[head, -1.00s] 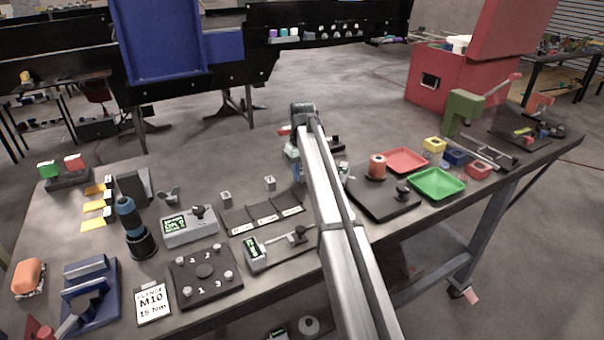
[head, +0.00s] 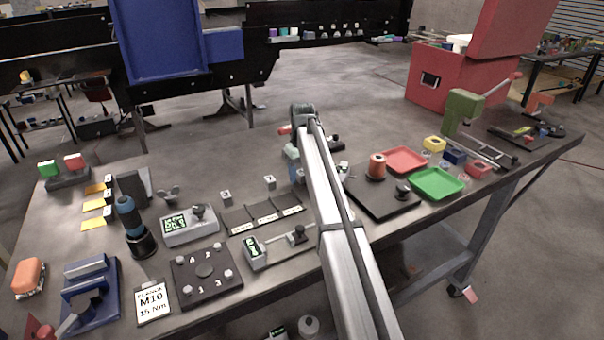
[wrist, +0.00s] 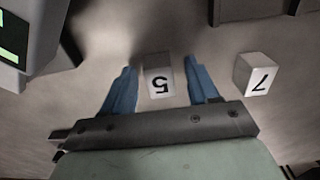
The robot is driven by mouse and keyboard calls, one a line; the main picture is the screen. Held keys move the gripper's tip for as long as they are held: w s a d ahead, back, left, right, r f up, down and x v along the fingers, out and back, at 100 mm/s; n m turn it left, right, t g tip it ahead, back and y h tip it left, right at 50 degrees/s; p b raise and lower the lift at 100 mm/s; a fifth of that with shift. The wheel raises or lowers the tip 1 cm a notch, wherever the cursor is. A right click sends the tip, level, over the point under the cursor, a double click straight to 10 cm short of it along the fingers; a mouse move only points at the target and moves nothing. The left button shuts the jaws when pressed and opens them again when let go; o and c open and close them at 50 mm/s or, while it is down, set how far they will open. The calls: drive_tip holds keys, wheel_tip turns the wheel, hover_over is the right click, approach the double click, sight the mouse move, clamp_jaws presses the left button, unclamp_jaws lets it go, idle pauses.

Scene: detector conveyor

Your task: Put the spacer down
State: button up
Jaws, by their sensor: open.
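The fingers are open, with a gap on each side of the block. In the head view my gripper (head: 297,180) is over the table's middle, partly hidden by my arm; I cannot make out the block marked 5 there.
Another numbered block (head: 226,197) stands further left. A dark tray with labelled sections (head: 262,214) and a caliper-like gauge (head: 282,246) lie in front. A grey display box (head: 190,227) is at left. A dark board (head: 380,197) and red tray (head: 405,160) lie right.

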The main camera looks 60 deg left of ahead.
wheel_tip(320, 180, up, 12)
drive_tip(key=shift+r, duration=0.15)
idle(0.4)
idle(0.3)
drive_tip(key=w+d, duration=0.2)
drive_tip(key=d, duration=0.3)
drive_tip(key=y, duration=0.4)
hover_over(302, 172)
drive_tip(key=d, duration=0.3)
wheel_tip(302, 172, down, 7)
drive_tip(key=shift+w+f, duration=0.1)
drive_tip(key=shift+a+x, duration=0.15)
drive_tip(key=shift+x, duration=1.1)
drive_tip(key=shift+a+x, duration=0.2)
drive_tip(key=shift+x, duration=1.05)
